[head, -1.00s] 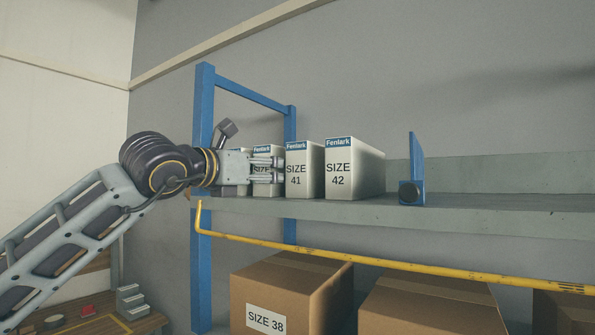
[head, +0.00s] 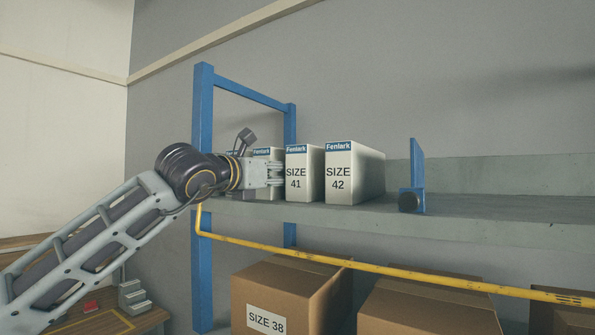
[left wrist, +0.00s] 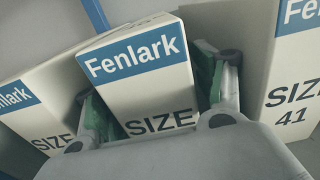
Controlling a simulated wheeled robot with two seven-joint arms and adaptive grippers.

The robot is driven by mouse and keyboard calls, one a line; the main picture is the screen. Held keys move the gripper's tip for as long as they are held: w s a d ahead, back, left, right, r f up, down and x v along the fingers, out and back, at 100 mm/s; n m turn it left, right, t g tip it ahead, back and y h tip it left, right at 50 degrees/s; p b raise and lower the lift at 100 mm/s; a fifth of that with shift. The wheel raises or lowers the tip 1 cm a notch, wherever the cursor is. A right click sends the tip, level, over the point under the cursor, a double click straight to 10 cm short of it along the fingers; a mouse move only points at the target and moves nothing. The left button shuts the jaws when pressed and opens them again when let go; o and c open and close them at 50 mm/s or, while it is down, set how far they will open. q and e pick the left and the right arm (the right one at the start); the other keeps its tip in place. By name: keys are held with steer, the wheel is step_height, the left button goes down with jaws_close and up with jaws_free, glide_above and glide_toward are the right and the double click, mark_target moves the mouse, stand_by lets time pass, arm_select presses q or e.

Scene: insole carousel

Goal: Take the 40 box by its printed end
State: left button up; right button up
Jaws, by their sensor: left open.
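The box between my fingers is white with a blue Fenlark band; it stands just left of the size 41 box (head: 297,178) on the shelf. Its printed end shows in the left wrist view (left wrist: 140,75), with "SIZE" readable and the number hidden by my gripper. In the head view only its upper part (head: 263,154) shows. My left gripper (left wrist: 157,88) is open, with one green-padded finger on each side of that end. In the head view the gripper (head: 276,172) covers the box's front. My right gripper is not in view.
The size 42 box (head: 340,180) stands right of the 41 box. Another Fenlark box (left wrist: 30,105) stands on the left. A blue bookend (head: 417,178) is farther right on the shelf (head: 480,207). A yellow rail (head: 400,272) runs below, above cardboard cartons (head: 290,290).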

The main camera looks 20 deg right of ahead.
arm_select(q)
steer(key=shift+w+d, duration=0.25)
steer(key=shift+d, duration=0.05)
steer(key=c, duration=1.2)
steer(key=shift+r, duration=0.2)
steer(key=shift+r+b, duration=0.6)
steer(key=shift+r, duration=4.25)
